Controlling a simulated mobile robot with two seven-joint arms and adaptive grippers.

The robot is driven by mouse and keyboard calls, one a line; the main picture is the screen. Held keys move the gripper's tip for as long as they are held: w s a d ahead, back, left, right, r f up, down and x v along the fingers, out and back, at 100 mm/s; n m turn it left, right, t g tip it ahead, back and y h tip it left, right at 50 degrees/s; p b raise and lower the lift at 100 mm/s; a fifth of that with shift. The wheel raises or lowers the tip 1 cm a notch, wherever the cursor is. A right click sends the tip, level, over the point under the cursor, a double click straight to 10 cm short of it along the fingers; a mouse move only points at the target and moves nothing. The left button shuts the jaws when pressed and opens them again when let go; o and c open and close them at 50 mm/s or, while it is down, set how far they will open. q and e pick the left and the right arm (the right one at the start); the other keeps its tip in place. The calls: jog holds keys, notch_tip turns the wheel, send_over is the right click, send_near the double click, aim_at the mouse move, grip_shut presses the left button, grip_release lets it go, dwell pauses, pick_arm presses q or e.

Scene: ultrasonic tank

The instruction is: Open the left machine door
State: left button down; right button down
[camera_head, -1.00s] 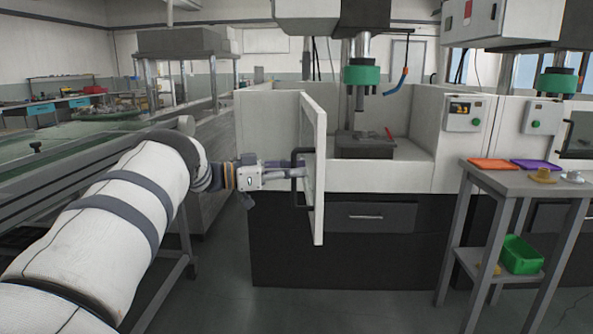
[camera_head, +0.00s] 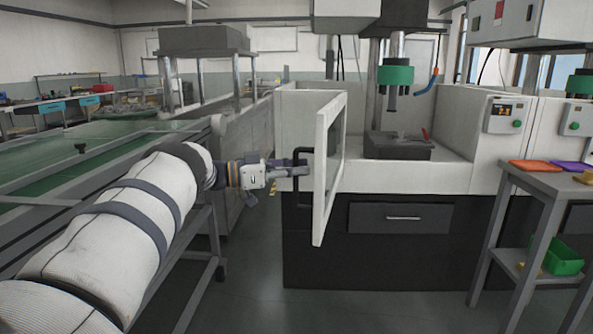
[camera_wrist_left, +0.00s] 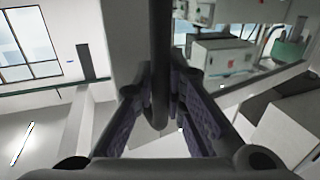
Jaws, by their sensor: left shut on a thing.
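The left machine door (camera_head: 332,165) is a white framed panel. It stands swung out from the front of the white and dark machine, and I see it at a steep angle. Its dark bar handle (camera_head: 299,151) is on the side facing my left arm. My left gripper (camera_head: 302,171) is shut on this handle. In the left wrist view the dark handle bar (camera_wrist_left: 160,50) runs down between the two ridged finger pads. My right gripper is not in view.
The machine's front has a dark drawer (camera_head: 400,217). Inside is a green-collared spindle (camera_head: 395,75) over a grey block (camera_head: 397,147). A grey side table (camera_head: 556,184) with orange and purple trays stands right. A green-topped bench (camera_head: 80,160) stands left. Floor before the machine is clear.

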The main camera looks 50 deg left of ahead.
pick_arm(q)
jog(key=shift+s+a+f, duration=0.2)
jog(key=shift+a+f, duration=0.05)
jog(key=c, duration=1.6)
grip_release()
jog(key=shift+c, duration=0.2)
jog(key=shift+r, duration=0.15)
jog(key=v, duration=1.2)
